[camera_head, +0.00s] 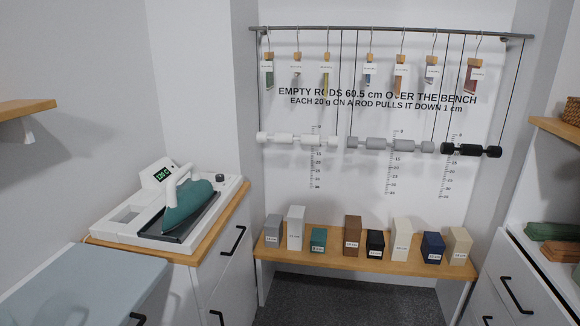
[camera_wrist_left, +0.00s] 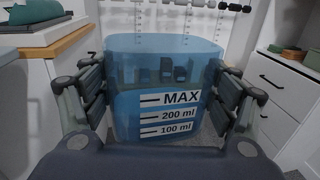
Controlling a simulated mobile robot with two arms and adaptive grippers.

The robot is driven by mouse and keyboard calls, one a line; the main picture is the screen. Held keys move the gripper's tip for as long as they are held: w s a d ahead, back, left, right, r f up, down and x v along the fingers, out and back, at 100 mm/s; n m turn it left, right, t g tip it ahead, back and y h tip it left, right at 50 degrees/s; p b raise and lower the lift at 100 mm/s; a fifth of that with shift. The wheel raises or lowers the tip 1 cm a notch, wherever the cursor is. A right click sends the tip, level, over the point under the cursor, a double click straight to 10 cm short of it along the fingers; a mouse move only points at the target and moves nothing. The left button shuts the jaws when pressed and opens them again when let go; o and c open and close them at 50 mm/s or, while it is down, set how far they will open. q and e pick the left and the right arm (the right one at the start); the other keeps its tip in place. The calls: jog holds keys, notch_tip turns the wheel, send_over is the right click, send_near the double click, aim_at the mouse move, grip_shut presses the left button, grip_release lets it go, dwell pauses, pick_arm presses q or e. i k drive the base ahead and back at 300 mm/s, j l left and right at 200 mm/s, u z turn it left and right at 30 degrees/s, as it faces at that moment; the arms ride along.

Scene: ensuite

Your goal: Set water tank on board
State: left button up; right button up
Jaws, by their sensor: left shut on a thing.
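The water tank (camera_wrist_left: 165,70) is a see-through blue container with white labels reading MAX, 200 ml and 100 ml. In the left wrist view it is upright between the fingers of my left gripper (camera_wrist_left: 165,100), which is shut on it. The tank and my left gripper do not show in the head view. The board (camera_head: 90,285) is a pale grey-blue flat surface at the lower left of the head view, and its visible top is bare. My right gripper is in neither view.
A teal iron (camera_head: 186,205) sits in a white station (camera_head: 130,221) on a wood-topped cabinet (camera_head: 222,220) beyond the board. A wooden bench (camera_head: 335,253) with several labelled blocks stands at the back, under hanging rods (camera_head: 390,145). White drawers (camera_head: 520,285) stand at the right.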

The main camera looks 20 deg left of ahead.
aim_at(104, 285)
jog(key=i+l+u, duration=0.15)
jog(key=u, duration=0.25)
jog(key=i+l+u, duration=0.2)
jog(key=u, duration=0.25)
jog(key=i+l+u, duration=0.4)
jog(key=k+j, duration=0.05)
jog(key=k, duration=0.05)
